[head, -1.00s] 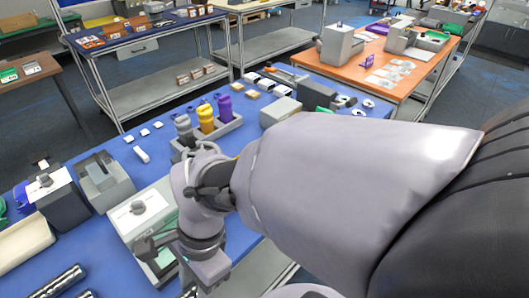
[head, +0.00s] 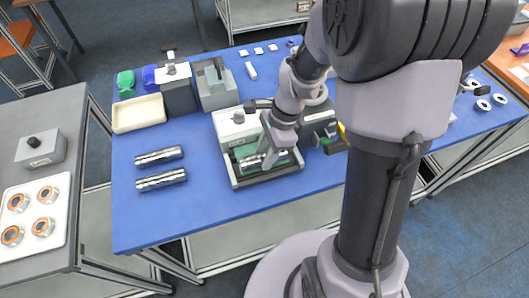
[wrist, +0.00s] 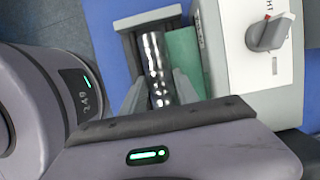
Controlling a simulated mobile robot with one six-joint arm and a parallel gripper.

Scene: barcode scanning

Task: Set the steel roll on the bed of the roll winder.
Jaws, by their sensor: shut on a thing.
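The roll winder (head: 237,125) is a white and grey machine with a dark knob and a green bed (head: 285,163) in a grey frame, on the blue table. My gripper (head: 262,160) is over this bed. In the wrist view my gripper (wrist: 157,90) is shut on a shiny steel roll (wrist: 154,62), with one grey finger on each side. The roll lies along the green bed (wrist: 182,48), beside the winder's white top and knob (wrist: 266,34). Whether the roll touches the bed cannot be told; the hand hides its near end.
Two more steel rolls (head: 158,156) lie on the blue table (head: 205,215) to the left. A cream tray (head: 139,114) and two grey machines (head: 212,84) stand behind. A side table (head: 75,120) is at far left. The table's front left is clear.

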